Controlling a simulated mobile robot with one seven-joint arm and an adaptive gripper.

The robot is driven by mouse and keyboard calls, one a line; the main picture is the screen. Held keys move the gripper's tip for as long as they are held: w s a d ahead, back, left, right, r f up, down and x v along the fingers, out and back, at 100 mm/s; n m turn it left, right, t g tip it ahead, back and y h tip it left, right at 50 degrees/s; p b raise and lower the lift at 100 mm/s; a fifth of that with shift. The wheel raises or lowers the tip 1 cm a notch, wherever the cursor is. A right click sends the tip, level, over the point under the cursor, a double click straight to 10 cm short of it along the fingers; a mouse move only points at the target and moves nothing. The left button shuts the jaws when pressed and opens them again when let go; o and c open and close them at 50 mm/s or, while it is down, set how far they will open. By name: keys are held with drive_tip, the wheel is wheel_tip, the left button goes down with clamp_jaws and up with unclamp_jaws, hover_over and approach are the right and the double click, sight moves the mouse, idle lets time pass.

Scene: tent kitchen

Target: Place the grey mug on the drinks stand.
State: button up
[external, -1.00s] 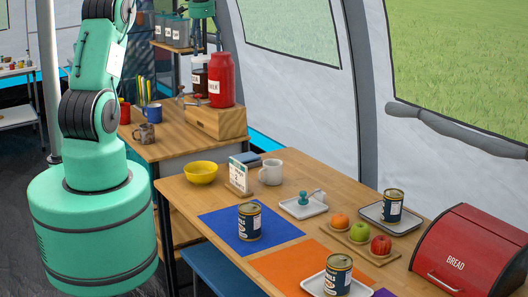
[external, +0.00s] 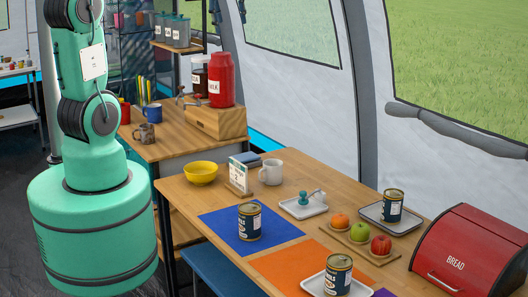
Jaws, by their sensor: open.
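A mottled grey-brown mug (external: 144,133) stands upright on the back counter. A pale, whitish-grey mug (external: 270,172) stands on the dining table behind a small card holder. I cannot tell for sure which one is the grey mug. The drinks stand looks to be the wooden box (external: 222,124) on the counter, with a red milk jar (external: 220,82) and a dark jar (external: 200,78) on it or close by.
A blue mug (external: 153,114) and a red mug (external: 125,113) stand near the mottled mug. A shelf of canisters (external: 174,32) rises behind. The table holds a yellow bowl (external: 201,173), cans, fruit and a red bread bin (external: 470,255). The counter's front is fairly clear.

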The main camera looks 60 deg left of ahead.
drive_tip(key=s+d+f+t+h, duration=0.1)
drive_tip(key=s+d+f+t, duration=0.1)
drive_tip(key=s+d, duration=2)
drive_tip(key=shift+s+f+n, duration=0.25)
drive_tip(key=shift+s+n, duration=0.1)
drive_tip(key=shift+n, duration=0.05)
wheel_tip(320, 180, down, 7)
drive_tip(key=b, duration=0.6)
drive_tip(key=shift+b, duration=0.4)
